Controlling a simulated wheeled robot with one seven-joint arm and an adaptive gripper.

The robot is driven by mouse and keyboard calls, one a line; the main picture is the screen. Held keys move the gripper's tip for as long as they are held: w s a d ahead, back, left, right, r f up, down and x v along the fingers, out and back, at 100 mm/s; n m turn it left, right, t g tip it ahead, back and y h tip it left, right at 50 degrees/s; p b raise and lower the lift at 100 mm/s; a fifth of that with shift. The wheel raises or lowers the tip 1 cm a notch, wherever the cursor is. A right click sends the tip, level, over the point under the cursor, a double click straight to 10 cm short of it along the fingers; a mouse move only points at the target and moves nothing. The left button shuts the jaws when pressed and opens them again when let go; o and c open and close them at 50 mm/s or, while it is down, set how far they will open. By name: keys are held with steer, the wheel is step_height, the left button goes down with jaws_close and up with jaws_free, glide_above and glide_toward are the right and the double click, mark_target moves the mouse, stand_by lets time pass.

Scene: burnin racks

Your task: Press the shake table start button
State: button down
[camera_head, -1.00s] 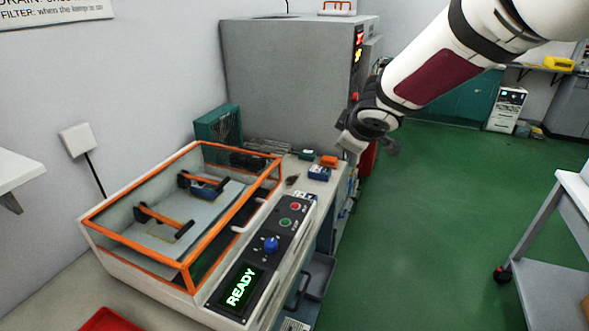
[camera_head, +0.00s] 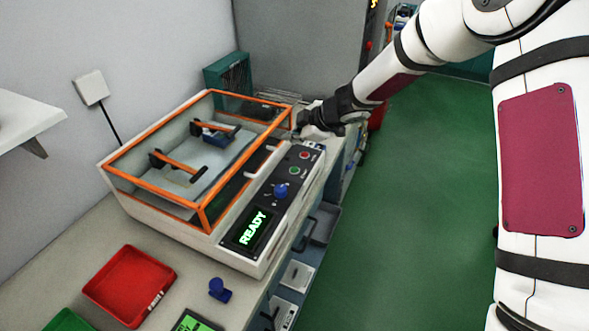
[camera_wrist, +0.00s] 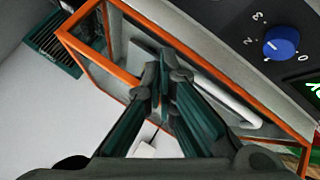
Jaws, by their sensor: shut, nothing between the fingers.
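The shake table (camera_head: 160,215) is a white machine with an orange-framed clear cover, on the bench at left. Its black sloping panel carries a green button (camera_head: 295,170), a red button (camera_head: 304,155) beyond it, a blue knob (camera_head: 281,191) and a lit display (camera_head: 251,229) reading READY. The button labels are too small to read. My gripper (camera_head: 304,122) is beyond the panel's far end, close to the cover's far right corner. In the wrist view my gripper (camera_wrist: 165,78) is shut and empty, with the blue knob (camera_wrist: 281,42) at upper right; neither button shows there.
The cover's orange frame (camera_wrist: 85,60) lies close under my fingers in the wrist view; contact cannot be told. A red tray (camera_head: 128,284) and a small blue object (camera_head: 219,289) are at the bench front. A grey cabinet (camera_head: 300,45) stands behind. Green floor at right is clear.

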mark_target(293, 171)
steer(key=shift+f+b, duration=0.45)
steer(key=shift+f, duration=3.9)
steer(key=shift+f, duration=0.1)
steer(key=shift+f, duration=0.35)
steer(key=shift+f, duration=0.4)
steer(key=shift+r, duration=0.15)
steer(key=shift+r+b, duration=0.4)
steer(key=shift+r, duration=0.35)
steer(key=shift+r, duration=2.5)
